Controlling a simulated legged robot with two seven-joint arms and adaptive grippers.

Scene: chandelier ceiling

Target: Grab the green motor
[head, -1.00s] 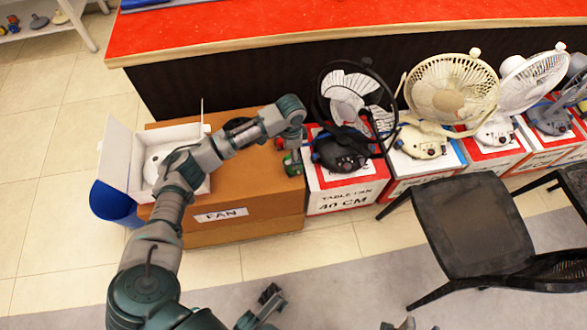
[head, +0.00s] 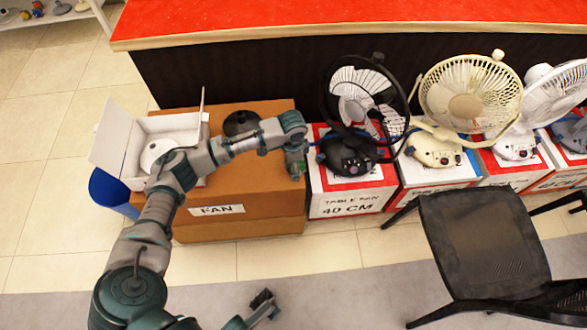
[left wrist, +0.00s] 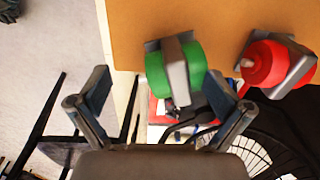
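The green motor (left wrist: 175,70), with a grey band across it, is near the edge of the brown box top. The motor lies ahead between the fingers, closer to the right finger in the left wrist view; I cannot tell any contact.
A red motor (left wrist: 268,65) lies right of the green one in the wrist view. The box (head: 240,180) also holds an open white carton (head: 117,145) and a dark round object (head: 241,123). Boxed fans (head: 350,165) stand at right, a black chair (head: 478,240) in front.

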